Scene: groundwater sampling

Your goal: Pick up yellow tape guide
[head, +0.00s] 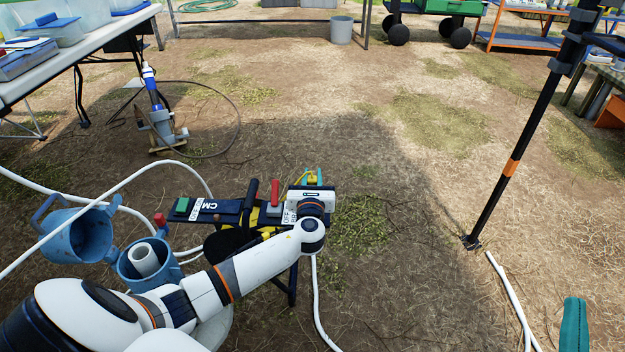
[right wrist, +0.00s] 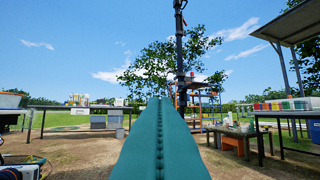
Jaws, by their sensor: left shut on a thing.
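My left gripper (head: 313,178) reaches over the right end of a narrow dark bench board, its teal fingertips just past its white body. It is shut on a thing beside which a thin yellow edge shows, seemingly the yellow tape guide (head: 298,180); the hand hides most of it. More yellow parts show under the board, partly behind my arm. My right gripper (head: 575,325) is at the lower right, away from the bench; in the right wrist view its teal fingers (right wrist: 160,140) meet along a beaded seam and look empty.
The dark board (head: 230,207) carries a green block (head: 182,205) and a red-handled tool (head: 275,192). Blue buckets (head: 78,235) and white hose lie left of it. A black pole (head: 513,160) with an orange band stands right. The ground between is clear.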

